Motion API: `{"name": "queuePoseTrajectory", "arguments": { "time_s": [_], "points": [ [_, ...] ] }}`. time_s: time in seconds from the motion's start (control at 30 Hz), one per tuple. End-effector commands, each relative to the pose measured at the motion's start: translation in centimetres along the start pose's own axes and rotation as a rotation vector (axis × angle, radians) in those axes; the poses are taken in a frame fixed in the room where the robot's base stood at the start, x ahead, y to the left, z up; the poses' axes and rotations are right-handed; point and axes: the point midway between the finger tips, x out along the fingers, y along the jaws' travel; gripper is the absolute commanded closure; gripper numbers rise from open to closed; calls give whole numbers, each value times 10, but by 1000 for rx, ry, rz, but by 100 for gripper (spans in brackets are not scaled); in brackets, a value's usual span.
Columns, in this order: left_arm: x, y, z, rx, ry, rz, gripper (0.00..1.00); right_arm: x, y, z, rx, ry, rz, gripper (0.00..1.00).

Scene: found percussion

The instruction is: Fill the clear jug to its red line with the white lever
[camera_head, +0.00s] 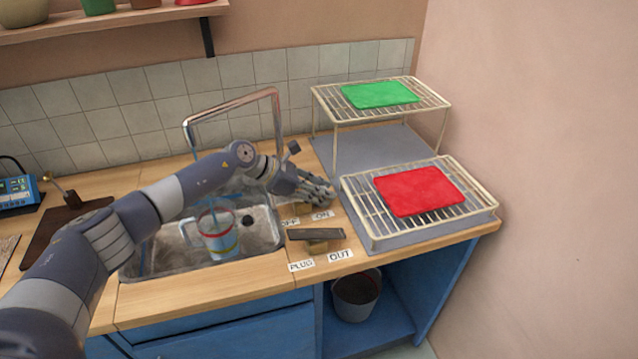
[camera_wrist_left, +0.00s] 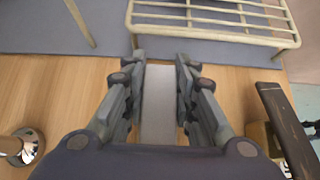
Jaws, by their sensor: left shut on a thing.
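The clear jug (camera_head: 216,243) stands upright in the sink basin (camera_head: 165,262), its handle to the left. It has a red band and looks bluish inside. A thin blue stream seems to fall into it, partly hidden by my arm; the exact level is too small to read. My left gripper (camera_head: 322,192) is over the counter by the OFF and ON labels. In the left wrist view my left gripper (camera_wrist_left: 159,68) has its fingers on both sides of the white lever (camera_wrist_left: 158,110), shut on it. My right gripper is not in view.
A dark lever (camera_head: 318,234) sits in front, by the PLUG and OUT labels. The metal faucet (camera_head: 235,103) arches behind the sink. Wire racks with a red cloth (camera_head: 420,191) and a green cloth (camera_head: 380,95) stand right. A dark board (camera_head: 62,225) lies left.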

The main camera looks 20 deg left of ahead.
Motion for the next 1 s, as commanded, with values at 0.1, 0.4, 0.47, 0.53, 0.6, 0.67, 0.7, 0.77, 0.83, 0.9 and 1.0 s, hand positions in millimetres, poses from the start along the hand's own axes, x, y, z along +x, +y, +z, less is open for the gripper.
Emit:
{"name": "queuePoseTrajectory", "arguments": {
  "time_s": [0.1, 0.4, 0.47, 0.53, 0.6, 0.67, 0.7, 0.77, 0.83, 0.9, 1.0],
  "points": [
    [1, 0, 0, 0, 16, 1, 98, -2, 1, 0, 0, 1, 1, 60],
    [1, 0, 0, -1, 15, 1, 61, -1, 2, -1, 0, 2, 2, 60],
    [1, 0, 0, -1, 15, 1, 53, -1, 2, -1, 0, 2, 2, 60],
    [1, 0, 0, -1, 15, 1, 53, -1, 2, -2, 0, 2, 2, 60],
    [1, 0, 0, -1, 15, 1, 53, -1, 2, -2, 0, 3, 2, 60],
    [1, 0, 0, -1, 15, 1, 53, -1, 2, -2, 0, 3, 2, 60],
    [1, 0, 0, -1, 15, 1, 53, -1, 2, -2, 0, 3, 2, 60],
    [0, 0, -1, -1, 15, 1, 53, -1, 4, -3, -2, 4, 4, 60],
    [-3, 0, 0, 0, 14, 1, 53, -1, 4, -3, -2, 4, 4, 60],
    [-9, 1, -1, -1, 14, 3, 53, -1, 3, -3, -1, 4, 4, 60],
    [-25, 2, -1, -1, 15, 4, 53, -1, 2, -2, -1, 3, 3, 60]
  ]
}}
